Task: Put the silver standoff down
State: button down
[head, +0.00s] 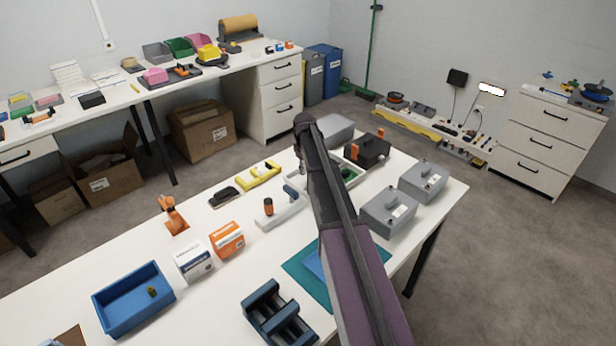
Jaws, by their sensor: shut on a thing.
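My arm reaches up from the bottom edge over the white table (120,285). My dark gripper (301,158) is at its far end, seen small and partly hidden by the arm, above the table's far part. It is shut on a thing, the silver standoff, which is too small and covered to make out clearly. I cannot tell how far it is above the table or the grey bin behind.
Close by are a grey bin (336,129), a black-and-orange box (367,151), two grey cases (388,213) and a yellow holder (259,174). A blue tray (110,319) and a dark blue rack (252,312) stand nearer. Bare tabletop shows between the things at left.

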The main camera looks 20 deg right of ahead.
jog(key=shift+f+b, duration=1)
jog(key=shift+f, duration=0.3)
jog(key=shift+f, duration=0.15)
jog(key=c, duration=0.6)
grip_release()
notch_tip(320, 180, up, 12)
jog(key=p, duration=1.2)
jog(key=shift+r, duration=0.2)
